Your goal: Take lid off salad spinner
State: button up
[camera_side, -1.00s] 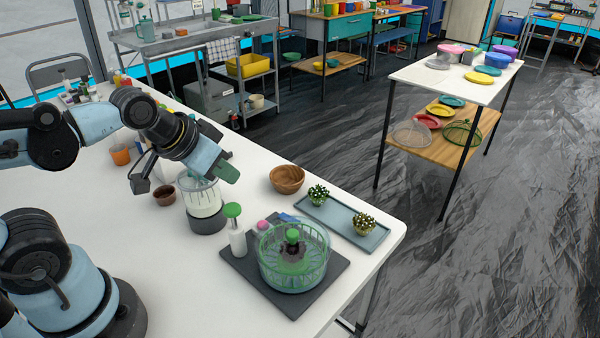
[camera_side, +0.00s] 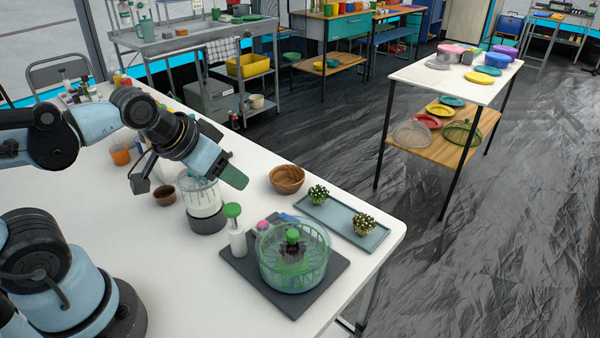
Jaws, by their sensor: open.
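The salad spinner (camera_side: 292,270) stands upright on a dark grey mat near the front right edge of the white table. It has a clear, green-tinted body. Its lid (camera_side: 293,250) is on top, with a dark centre and a green knob (camera_side: 293,236). One finger has a green pad and the other is dark. My gripper is well apart from the spinner.
A white bottle with a green top (camera_side: 236,230) stands just left of the spinner. A wooden bowl (camera_side: 287,179) and a grey tray (camera_side: 342,222) with two small plants lie behind it. The jar (camera_side: 204,200) on a dark base stands under my gripper.

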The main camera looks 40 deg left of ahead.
jog(key=w+d+r+m+g, duration=0.2)
jog(key=d+r+m+g, duration=0.25)
jog(key=d, duration=0.25)
jog(key=m+g, duration=0.3)
jog(key=m, duration=0.3)
send_near(292, 232)
notch_tip(292, 232, down, 3)
jog(key=shift+f+t, duration=0.25)
jog(key=shift+s+f, duration=0.2)
jog(key=shift+f, duration=2.45)
jog(key=shift+c, duration=0.5)
grip_shut()
